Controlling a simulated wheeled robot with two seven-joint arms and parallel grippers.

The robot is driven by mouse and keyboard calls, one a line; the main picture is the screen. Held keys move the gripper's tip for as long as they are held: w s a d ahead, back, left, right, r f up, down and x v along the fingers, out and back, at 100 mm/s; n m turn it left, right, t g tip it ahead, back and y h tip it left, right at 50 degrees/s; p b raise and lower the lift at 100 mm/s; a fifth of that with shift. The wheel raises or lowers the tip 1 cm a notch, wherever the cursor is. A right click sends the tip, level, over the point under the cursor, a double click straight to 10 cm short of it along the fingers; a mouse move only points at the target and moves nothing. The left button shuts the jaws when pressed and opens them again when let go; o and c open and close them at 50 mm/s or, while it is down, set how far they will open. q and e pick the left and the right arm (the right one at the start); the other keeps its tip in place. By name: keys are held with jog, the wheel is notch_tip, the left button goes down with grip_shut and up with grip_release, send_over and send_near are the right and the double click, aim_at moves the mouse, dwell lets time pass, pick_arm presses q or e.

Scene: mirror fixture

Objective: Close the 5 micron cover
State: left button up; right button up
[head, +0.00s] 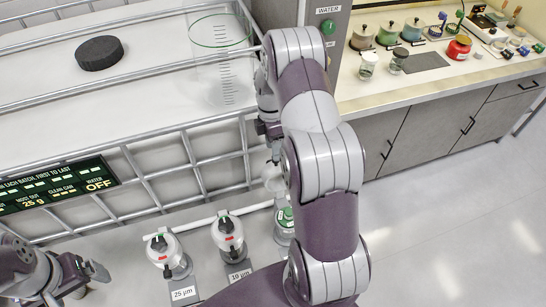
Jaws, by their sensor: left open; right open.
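A row of small filter housings stands on the ledge in front of the caged tank. The one labelled 25 µm (167,250) and the one labelled 10 µm (229,237) show black tops and red marks. A third housing with a green mark (285,222) is right of them, partly hidden by my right arm; its label is hidden. A pale round piece (273,177), possibly its cover, shows just above it. My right gripper (275,155) points down just above that piece, open; contact cannot be told. My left gripper (98,271) is open and empty at the lower left, apart from the housings.
The caged white tank (150,150) has metal bars, with a black cap (99,53) and a clear graduated cylinder (220,55) on top. A display panel (55,187) reads OFF. A counter (400,85) with jars is at the upper right. The floor at right is clear.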

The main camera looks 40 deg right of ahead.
notch_tip(320, 180, down, 4)
jog(key=shift+s+d+r+p, duration=0.1)
jog(key=shift+s+p, duration=0.05)
jog(key=shift+p, duration=0.45)
jog(key=shift+s+d+f, duration=0.1)
jog(key=shift+s+f, duration=0.2)
jog(key=shift+s, duration=0.1)
jog(key=shift+w+a, duration=0.2)
jog(key=shift+w, duration=0.15)
jog(key=shift+c, duration=1.2)
jog(key=c, duration=0.6)
grip_shut()
pick_arm(q)
notch_tip(320, 180, up, 2)
jog(key=shift+d+r, duration=0.1)
